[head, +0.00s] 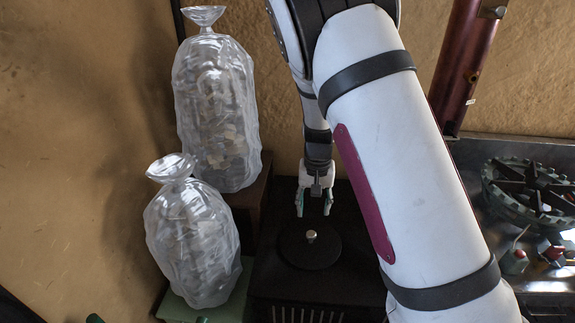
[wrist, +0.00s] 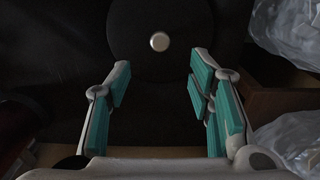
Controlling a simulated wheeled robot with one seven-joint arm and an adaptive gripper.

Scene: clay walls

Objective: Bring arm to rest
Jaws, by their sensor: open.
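My gripper (head: 314,203) points downward above a black box-like stand (head: 270,272). It is open and empty, with teal pads on its fingers. In the wrist view the two fingers of my gripper (wrist: 159,85) are spread wide with nothing between them. A round black disc (head: 309,247) with a small pale metal knob (head: 311,236) at its centre lies on the stand, just below and in front of the fingertips. The knob also shows in the wrist view (wrist: 159,41), beyond the fingertips. My white arm hides part of the stand's right side.
Two clear bags with pale contents, a tall one (head: 215,110) and a smaller one (head: 190,240), stand to the left, close to the stand. A green wheel-like part (head: 530,190) lies on a metal bench at right. A dark red pipe (head: 466,60) rises behind. A clay wall (head: 70,130) borders the left.

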